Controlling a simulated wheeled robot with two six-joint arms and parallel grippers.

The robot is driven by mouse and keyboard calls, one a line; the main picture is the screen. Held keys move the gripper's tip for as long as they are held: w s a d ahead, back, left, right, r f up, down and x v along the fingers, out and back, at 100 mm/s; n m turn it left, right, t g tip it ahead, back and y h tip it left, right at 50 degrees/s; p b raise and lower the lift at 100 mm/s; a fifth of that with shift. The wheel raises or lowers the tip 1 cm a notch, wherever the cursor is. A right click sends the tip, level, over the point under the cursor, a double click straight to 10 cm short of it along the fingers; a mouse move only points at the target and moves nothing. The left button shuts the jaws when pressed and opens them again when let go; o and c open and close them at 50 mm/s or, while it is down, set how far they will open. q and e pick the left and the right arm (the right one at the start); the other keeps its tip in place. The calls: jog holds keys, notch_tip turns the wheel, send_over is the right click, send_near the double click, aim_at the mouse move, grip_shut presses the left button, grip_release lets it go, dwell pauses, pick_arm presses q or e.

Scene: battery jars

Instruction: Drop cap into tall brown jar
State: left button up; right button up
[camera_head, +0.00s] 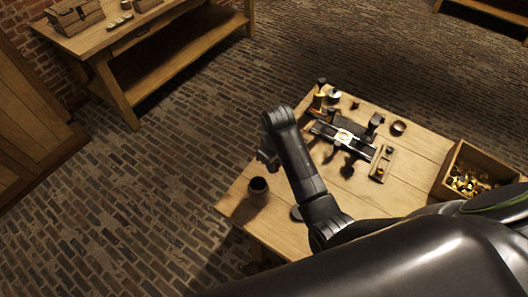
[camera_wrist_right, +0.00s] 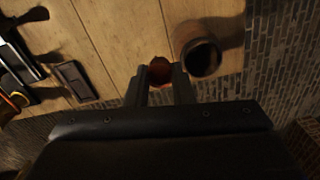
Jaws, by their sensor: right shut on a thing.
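The tall brown jar (camera_head: 258,187) stands upright near the left corner of the table in the head view, its dark mouth facing up. It also shows in the right wrist view (camera_wrist_right: 201,57), just right of the fingers. My right gripper (camera_head: 268,159) is above and slightly beyond the jar in the head picture. In the right wrist view its two fingers (camera_wrist_right: 160,82) are shut on a small reddish-brown cap (camera_wrist_right: 160,70). The cap appears beside the jar's mouth, not over it. Its height above the jar is hard to judge. My left gripper is not in view.
The wooden table (camera_head: 236,207) holds a dark metal apparatus (camera_head: 343,137), a small wooden block (camera_head: 382,164) and a brown ring-shaped dish (camera_head: 398,128). A wooden crate (camera_head: 447,169) of brass-coloured pieces is at the right. The table edge lies close to the jar.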

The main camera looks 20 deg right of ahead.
jog(key=s+a+r+m+p, duration=0.1)
jog(key=s+a+r+p, duration=0.1)
jog(key=a+r, duration=0.15)
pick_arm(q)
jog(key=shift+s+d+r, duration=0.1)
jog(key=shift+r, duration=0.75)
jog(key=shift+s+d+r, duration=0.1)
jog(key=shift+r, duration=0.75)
pick_arm(e)
notch_tip(320, 180, down, 6)
jog(key=shift+a+f, duration=0.25)
jog(key=shift+a, duration=0.1)
jog(key=o, duration=1)
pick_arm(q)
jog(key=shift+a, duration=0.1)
